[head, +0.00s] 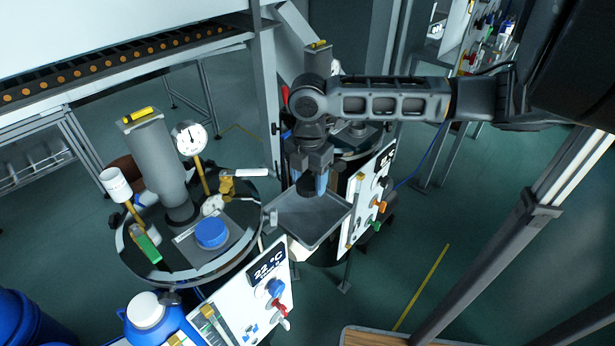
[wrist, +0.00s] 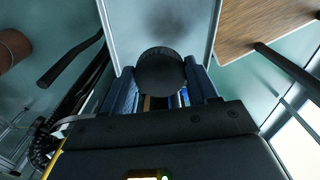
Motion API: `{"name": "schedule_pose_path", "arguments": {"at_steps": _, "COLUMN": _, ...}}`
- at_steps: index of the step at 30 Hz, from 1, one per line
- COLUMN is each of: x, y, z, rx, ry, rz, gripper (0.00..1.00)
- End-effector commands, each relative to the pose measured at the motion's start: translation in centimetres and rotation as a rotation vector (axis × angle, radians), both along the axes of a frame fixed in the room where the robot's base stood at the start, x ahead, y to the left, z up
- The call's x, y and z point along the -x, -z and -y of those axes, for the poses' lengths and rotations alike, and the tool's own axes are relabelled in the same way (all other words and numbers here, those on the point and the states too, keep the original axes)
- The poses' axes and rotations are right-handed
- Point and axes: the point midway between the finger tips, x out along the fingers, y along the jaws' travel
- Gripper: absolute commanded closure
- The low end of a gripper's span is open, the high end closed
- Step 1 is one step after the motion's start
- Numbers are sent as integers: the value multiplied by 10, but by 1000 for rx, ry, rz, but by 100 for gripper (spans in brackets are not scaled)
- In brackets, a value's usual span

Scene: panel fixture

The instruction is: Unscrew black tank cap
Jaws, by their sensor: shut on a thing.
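The black cap (wrist: 160,72) is round and sits between the blue fingers of my gripper (head: 314,180). My gripper is shut on it and points down. In the head view the cap is a dark shape mostly hidden between the fingers. It is held above the grey metal tray (head: 322,232), apart from any tank top. The tray looks empty where it shows, and it also shows below the cap in the wrist view (wrist: 207,20). The far tank (head: 357,143) stands behind my gripper, and my arm hides part of its top.
The near tank at left carries a blue cap (head: 211,233), a pressure gauge (head: 190,138), a grey cylinder (head: 158,165) and valves. Control panels with knobs (head: 369,200) flank the tray. A wooden surface (head: 372,338) is at the front. Floor is clear at right.

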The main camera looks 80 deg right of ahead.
Motion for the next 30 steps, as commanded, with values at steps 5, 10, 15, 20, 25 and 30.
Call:
{"name": "schedule_pose_path", "arguments": {"at_steps": 5, "x": 0, "y": 21, "z": 0, "rx": 0, "ry": 0, "rz": 0, "gripper": 76}}
{"name": "schedule_pose_path", "arguments": {"at_steps": 10, "x": 0, "y": 36, "z": 0, "rx": 0, "ry": 0, "rz": 0, "gripper": 76}}
{"name": "schedule_pose_path", "arguments": {"at_steps": 15, "x": 0, "y": 49, "z": 0, "rx": 0, "ry": 0, "rz": 0, "gripper": 76}}
{"name": "schedule_pose_path", "arguments": {"at_steps": 20, "x": 0, "y": 53, "z": 0, "rx": 0, "ry": 0, "rz": 0, "gripper": 76}}
{"name": "schedule_pose_path", "arguments": {"at_steps": 25, "x": 0, "y": 53, "z": 0, "rx": 0, "ry": 0, "rz": 0, "gripper": 76}}
{"name": "schedule_pose_path", "arguments": {"at_steps": 30, "x": 0, "y": 53, "z": 0, "rx": 0, "ry": 0, "rz": 0, "gripper": 36}}
